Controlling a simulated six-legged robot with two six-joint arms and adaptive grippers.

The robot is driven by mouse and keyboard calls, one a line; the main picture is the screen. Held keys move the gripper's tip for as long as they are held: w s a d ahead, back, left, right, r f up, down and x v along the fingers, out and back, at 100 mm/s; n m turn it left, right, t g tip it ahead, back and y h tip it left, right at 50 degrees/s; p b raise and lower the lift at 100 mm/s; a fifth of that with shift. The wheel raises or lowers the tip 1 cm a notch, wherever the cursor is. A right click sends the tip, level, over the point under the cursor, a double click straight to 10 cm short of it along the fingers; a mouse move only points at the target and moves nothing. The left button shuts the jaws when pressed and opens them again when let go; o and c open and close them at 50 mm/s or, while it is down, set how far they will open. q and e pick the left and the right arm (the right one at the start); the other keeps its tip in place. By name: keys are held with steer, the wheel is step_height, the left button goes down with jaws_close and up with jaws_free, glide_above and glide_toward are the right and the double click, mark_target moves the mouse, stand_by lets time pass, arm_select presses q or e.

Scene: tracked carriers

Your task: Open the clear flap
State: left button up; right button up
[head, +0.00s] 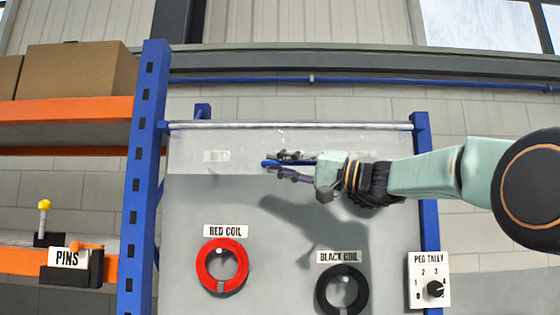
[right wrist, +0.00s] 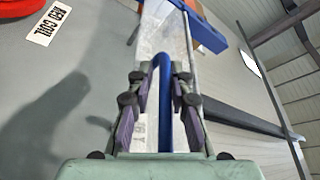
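The clear flap (head: 235,149) is a see-through sheet hanging from a metal rail across the top of the grey board. It hangs down flat against the board. A blue handle bar (head: 269,163) is at its lower edge; the bar also shows in the right wrist view (right wrist: 164,85). My right gripper (head: 281,165) reaches in from the right with its purple-padded fingers on either side of the bar. In the right wrist view (right wrist: 160,95) a gap shows between the bar and the left pads, so the fingers look open around it. My left gripper is not in view.
A red coil (head: 207,276) and a black coil (head: 325,292) hang below on the board (head: 190,215). A peg tally dial (head: 434,289) is at right. Blue posts (head: 143,190) flank the board. Shelves with cardboard boxes (head: 80,70) and a pins holder (head: 70,272) stand left.

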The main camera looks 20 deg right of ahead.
steer(key=shift+s+d+r, duration=0.15)
steer(key=shift+s+d, duration=0.05)
steer(key=shift+s, duration=0.25)
steer(key=shift+s+d+r, duration=0.1)
steer(key=shift+s+d, duration=0.1)
steer(key=shift+s, duration=0.2)
steer(key=shift+d, duration=0.1)
steer(key=shift+c, duration=0.4)
steer(key=shift+w+a+f, duration=0.15)
steer(key=shift+w, duration=0.2)
steer(key=shift+w+a+f, duration=0.15)
steer(key=shift+w, duration=0.2)
jaws_close()
steer(key=shift+s, duration=0.2)
steer(key=shift+f, duration=0.1)
